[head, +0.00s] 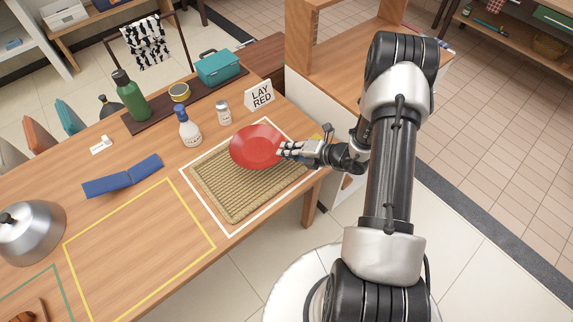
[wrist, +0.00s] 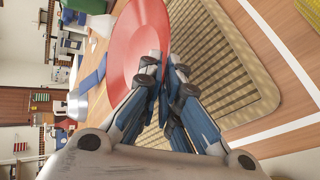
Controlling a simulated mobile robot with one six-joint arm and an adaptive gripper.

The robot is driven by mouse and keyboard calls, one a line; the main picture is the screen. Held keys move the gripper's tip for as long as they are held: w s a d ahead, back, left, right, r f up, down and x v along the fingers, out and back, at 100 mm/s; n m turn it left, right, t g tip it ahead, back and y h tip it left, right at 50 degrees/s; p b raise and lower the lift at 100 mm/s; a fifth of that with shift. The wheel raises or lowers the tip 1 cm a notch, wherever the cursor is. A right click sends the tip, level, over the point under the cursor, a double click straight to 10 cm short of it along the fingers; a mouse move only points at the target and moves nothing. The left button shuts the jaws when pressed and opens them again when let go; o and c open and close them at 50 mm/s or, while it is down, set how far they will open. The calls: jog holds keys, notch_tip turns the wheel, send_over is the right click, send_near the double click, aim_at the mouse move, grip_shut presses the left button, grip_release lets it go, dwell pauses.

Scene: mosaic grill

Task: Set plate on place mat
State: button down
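The red plate (head: 256,146) is over the far part of the woven place mat (head: 232,194), tilted in the wrist view. The place mat lies inside a white outline on the wooden table. My gripper (head: 284,150) is at the plate's right edge, with its fingers closed on the rim. In the wrist view the red plate (wrist: 138,45) stands out beyond my fingertips (wrist: 163,68), and the woven mat (wrist: 215,60) lies to the right. I cannot tell whether the plate's lower edge touches the mat.
A spray bottle (head: 189,128), a small shaker (head: 223,112) and a "LAY RED" sign (head: 260,95) stand behind the mat. A blue folded item (head: 122,176) and an empty yellow outline (head: 140,252) lie to the left. A kettle (head: 32,234) stands far left.

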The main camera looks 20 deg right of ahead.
aim_at(287, 168)
jog(key=shift+f+b, duration=0.8)
jog(key=shift+f, duration=2.3)
jog(key=shift+f, duration=0.25)
jog(key=c, duration=2.1)
grip_release()
